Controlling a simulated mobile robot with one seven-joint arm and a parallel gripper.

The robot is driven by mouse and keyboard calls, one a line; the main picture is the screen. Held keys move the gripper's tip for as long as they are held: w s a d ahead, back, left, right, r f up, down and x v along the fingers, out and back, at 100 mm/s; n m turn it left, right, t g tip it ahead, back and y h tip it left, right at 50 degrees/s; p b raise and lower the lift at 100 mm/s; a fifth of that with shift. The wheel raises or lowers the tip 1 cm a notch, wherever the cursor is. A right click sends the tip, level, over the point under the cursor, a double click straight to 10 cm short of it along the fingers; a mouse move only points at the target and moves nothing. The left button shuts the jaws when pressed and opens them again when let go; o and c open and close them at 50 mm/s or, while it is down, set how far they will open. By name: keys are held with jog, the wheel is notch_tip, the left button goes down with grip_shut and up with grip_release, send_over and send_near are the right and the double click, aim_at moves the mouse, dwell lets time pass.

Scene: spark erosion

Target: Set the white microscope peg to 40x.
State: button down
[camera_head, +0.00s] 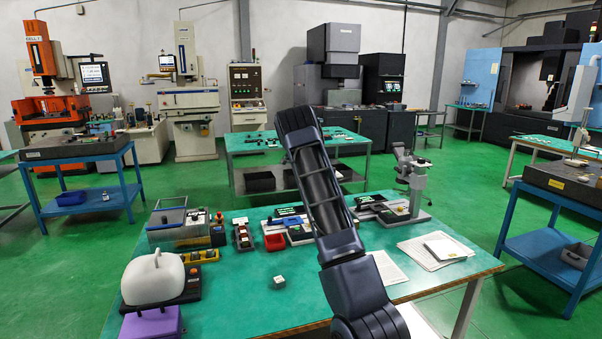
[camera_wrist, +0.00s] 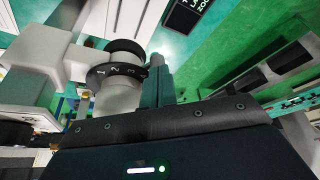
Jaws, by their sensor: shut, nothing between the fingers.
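The white microscope (camera_wrist: 40,55) fills the left of the wrist view. Its dark ring (camera_wrist: 117,72) carries white numerals, with 1, 2 and 3 readable. A white barrel shows below the ring, and I cannot make out a separate white peg. My gripper (camera_wrist: 157,66) is shut and empty, its narrow fingers just right of the ring. Whether they touch the ring I cannot tell. In the head view a pale microscope-like stand (camera_head: 416,185) rises at the table's right back; my arm crosses the middle, and my fingers are not discernible there.
Papers (camera_head: 437,250) lie at right. A dark label (camera_wrist: 187,14) reading partly "ZOO" shows in the wrist view.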

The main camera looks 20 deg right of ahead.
jog(key=shift+s, duration=0.1)
jog(key=s+a+r, duration=0.6)
jog(key=r, duration=0.4)
jog(key=s+a+r+n+y, duration=0.1)
jog(key=s+r, duration=0.3)
jog(key=s, duration=0.6)
jog(key=s+r+n+y, duration=0.15)
jog(key=s+r, duration=0.25)
jog(key=s, duration=0.6)
jog(key=s+a+r+n+y, duration=0.15)
jog(key=s+r, duration=0.25)
jog(key=s, duration=0.6)
jog(key=s+a+f+n, duration=0.2)
jog(key=s, duration=0.8)
jog(key=s+a+f+n+t, duration=0.1)
jog(key=s+f+n, duration=0.1)
jog(key=s, duration=0.9)
jog(key=s+a+f+n, duration=0.2)
jog(key=s+f, duration=0.2)
jog(key=s, duration=0.7)
jog(key=shift+s+a+f+t+h, duration=0.15)
jog(key=shift+a+t+h, duration=0.15)
jog(key=shift+a+t, duration=0.1)
